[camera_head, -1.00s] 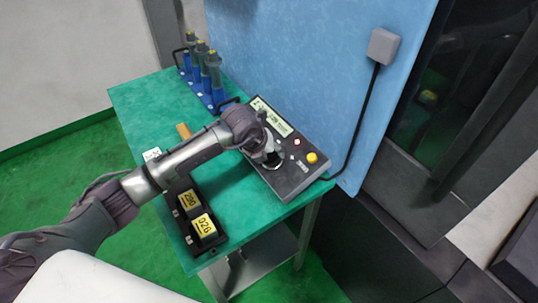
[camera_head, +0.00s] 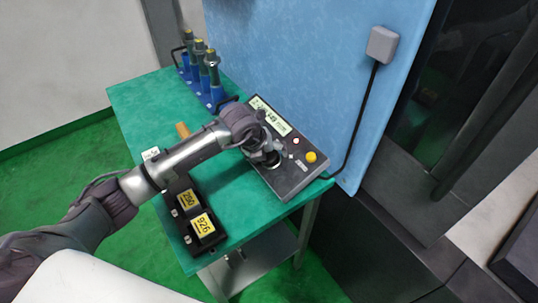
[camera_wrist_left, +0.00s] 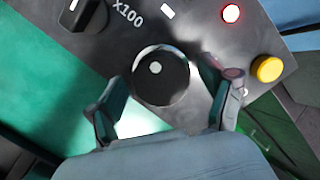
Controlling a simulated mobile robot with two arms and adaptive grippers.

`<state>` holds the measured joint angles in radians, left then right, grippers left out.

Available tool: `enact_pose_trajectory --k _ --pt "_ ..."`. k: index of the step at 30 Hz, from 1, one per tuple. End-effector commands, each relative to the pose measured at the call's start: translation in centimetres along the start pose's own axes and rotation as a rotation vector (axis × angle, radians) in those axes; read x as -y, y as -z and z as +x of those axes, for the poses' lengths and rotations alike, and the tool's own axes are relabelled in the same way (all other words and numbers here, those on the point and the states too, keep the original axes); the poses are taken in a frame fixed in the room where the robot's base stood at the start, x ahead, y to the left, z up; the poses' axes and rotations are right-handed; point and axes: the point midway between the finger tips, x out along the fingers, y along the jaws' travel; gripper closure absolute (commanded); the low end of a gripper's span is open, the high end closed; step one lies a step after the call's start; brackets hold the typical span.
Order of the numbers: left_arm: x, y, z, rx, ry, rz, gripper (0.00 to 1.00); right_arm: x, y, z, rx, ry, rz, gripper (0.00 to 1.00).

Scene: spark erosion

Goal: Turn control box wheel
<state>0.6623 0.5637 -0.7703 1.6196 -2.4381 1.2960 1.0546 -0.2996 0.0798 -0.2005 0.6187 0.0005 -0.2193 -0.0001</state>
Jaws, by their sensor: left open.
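The dark control box (camera_head: 297,178) lies on the green table, with a lit display, a red light and a yellow button. Its round black wheel (camera_wrist_left: 161,76) has a pale dot and a shiny rim in the left wrist view. My left gripper (camera_wrist_left: 165,98) is open, with one finger on each side of the wheel's near part. I cannot tell whether the fingers touch it. In the head view my left gripper (camera_head: 268,158) is over the box and hides most of the wheel. My right gripper is not in view.
A black tray with yellow-labelled blocks (camera_head: 203,223) sits at the table's front. A blue rack of tool holders (camera_head: 206,80) stands at the back left. A black selector knob (camera_wrist_left: 82,12) and yellow button (camera_wrist_left: 268,69) flank the wheel. A blue panel (camera_head: 310,60) rises behind.

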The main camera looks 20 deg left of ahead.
Motion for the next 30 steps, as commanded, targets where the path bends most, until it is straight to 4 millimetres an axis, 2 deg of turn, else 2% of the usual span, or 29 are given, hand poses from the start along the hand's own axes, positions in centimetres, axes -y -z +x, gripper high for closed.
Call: enact_pose_trajectory --k 15,21,30 --pt "0.1 -0.1 -9.7 0.001 0.001 0.001 0.19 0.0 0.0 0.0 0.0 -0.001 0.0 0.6" --pt "0.1 0.1 -11.2 -0.003 -0.001 0.001 0.19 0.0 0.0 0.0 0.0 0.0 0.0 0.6" --pt "0.1 0.1 -11.3 -0.003 -0.001 0.001 0.19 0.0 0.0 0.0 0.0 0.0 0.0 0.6"
